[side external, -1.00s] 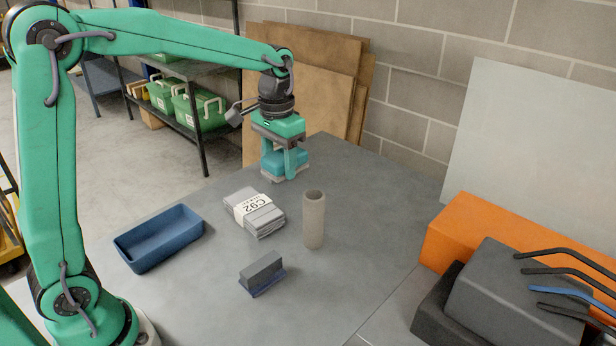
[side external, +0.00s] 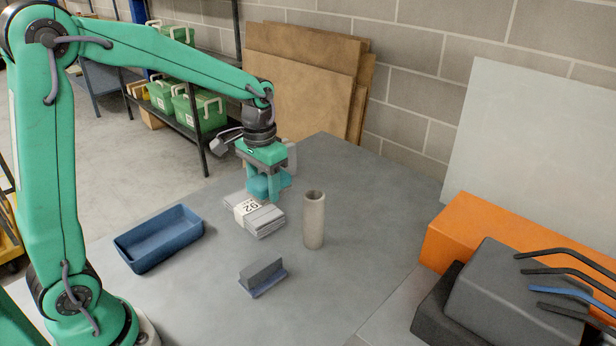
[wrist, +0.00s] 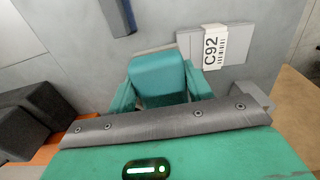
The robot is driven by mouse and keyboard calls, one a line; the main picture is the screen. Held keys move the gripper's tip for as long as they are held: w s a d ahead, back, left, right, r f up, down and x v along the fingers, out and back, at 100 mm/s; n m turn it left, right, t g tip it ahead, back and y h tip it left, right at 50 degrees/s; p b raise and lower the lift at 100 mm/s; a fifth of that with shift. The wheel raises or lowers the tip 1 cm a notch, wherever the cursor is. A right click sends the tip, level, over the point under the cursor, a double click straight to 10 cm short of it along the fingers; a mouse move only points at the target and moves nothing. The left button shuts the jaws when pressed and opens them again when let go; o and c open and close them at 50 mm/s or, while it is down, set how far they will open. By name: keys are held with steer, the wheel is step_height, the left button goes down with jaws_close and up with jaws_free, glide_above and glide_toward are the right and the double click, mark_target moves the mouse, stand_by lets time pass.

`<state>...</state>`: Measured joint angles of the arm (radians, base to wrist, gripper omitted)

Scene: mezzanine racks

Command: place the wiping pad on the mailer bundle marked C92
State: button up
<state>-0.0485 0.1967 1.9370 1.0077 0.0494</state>
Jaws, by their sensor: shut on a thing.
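My gripper (side external: 265,190) is shut on the teal wiping pad (side external: 265,183), which also shows between the fingers in the wrist view (wrist: 158,78). A grey strip along the pad's far edge shows in the wrist view. The mailer bundle (side external: 266,222) is a flat grey stack with a white C92 band, lying on the grey table. Its C92 label faces up in the wrist view (wrist: 213,46), just beyond the pad to the right. In the side view the pad is just behind and above the bundle's far edge. I cannot tell the exact height gap.
A blue tray (side external: 160,239) lies left of the bundle, a grey cylinder (side external: 314,220) stands close on its right, and a grey-and-blue block (side external: 263,278) lies in front. An orange box (side external: 480,238) and dark boxes (side external: 515,292) fill the right side.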

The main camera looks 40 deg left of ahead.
glide_above(248, 207)
step_height(248, 207, down, 7)
steer(key=shift+r, duration=0.1)
steer(key=shift+f, duration=2)
steer(key=shift+f, duration=0.15)
steer(key=o, duration=1)
steer(key=shift+c, duration=0.2)
step_height(248, 207, up, 12)
steer(key=shift+r, duration=0.25)
